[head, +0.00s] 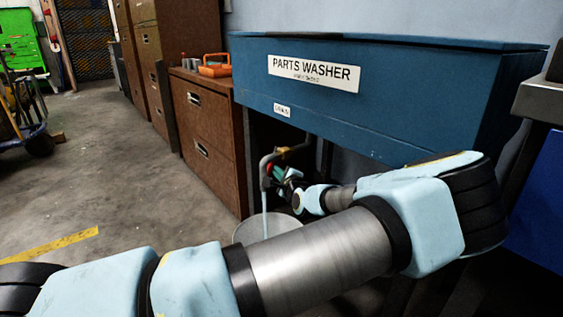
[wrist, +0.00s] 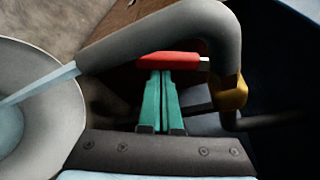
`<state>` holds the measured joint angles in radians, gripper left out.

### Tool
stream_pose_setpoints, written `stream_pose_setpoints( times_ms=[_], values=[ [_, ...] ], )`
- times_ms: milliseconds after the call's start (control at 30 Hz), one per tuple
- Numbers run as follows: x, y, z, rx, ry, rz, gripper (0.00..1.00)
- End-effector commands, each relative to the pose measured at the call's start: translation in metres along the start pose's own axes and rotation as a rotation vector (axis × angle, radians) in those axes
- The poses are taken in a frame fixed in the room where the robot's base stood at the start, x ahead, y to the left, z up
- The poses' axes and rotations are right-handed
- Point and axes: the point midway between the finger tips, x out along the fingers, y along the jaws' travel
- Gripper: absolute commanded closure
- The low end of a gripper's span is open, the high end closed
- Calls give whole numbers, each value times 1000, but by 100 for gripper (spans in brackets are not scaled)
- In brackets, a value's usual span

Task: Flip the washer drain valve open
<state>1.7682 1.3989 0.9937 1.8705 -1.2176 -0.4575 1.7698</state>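The blue parts washer (head: 390,95) has a grey drain pipe (head: 264,172) below it, also seen in the wrist view (wrist: 190,25). A brass valve body (wrist: 230,93) sits on the pipe. The valve's red handle (wrist: 168,61) lies crosswise in the wrist view, its metal end toward the brass body. A pale blue stream (head: 265,222) runs from the pipe mouth into a grey bucket (head: 243,232). My gripper (wrist: 161,74) has its teal fingers together, tips at the red handle, touching or very close. Nothing shows between the fingers.
A brown drawer cabinet (head: 205,125) with an orange toolbox (head: 214,66) stands left of the washer. The bucket (wrist: 45,120) is left of my fingers in the wrist view. Open concrete floor (head: 110,165) lies at left. A dark blue cabinet (head: 540,205) is at right.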

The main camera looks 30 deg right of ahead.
Motion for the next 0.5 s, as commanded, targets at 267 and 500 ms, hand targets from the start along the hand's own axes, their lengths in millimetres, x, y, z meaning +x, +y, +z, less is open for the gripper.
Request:
stream_pose_setpoints(
  times_ms=[267,500],
  values=[
    [-5,0,14,215,-1,72,100],
    [-6,-1,19,285,-2,98,100]
  ],
)
